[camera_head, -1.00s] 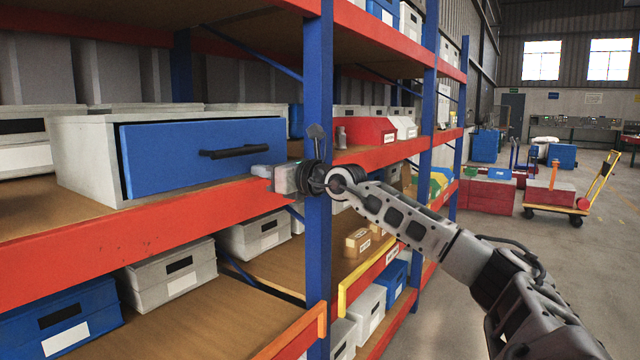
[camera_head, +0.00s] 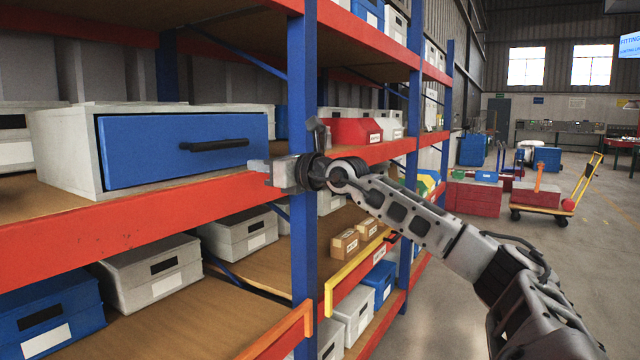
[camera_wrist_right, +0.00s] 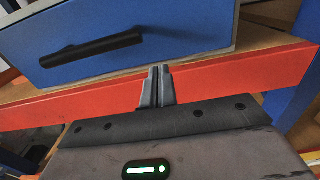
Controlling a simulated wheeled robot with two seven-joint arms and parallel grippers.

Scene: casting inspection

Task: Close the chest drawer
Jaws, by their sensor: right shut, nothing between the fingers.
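The chest is a light grey box (camera_head: 62,155) on the shelf, with a blue drawer front (camera_head: 150,160) and a black bar handle (camera_head: 214,145). The drawer front stands a little proud of the box, with a dark gap at its left edge. In the right wrist view the drawer front (camera_wrist_right: 180,28) and handle (camera_wrist_right: 92,47) fill the upper part. My right gripper (camera_head: 256,166) is shut and empty, just right of and below the drawer's right end, in front of the shelf edge. Its fingertips (camera_wrist_right: 156,70) point toward the drawer's lower edge. My left gripper is out of view.
The red shelf beam (camera_head: 130,215) runs under the chest. A blue upright post (camera_head: 303,190) stands right beside my right gripper. Grey and blue bins (camera_head: 45,312) sit on the lower shelf. Open floor (camera_head: 450,290) lies to the right.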

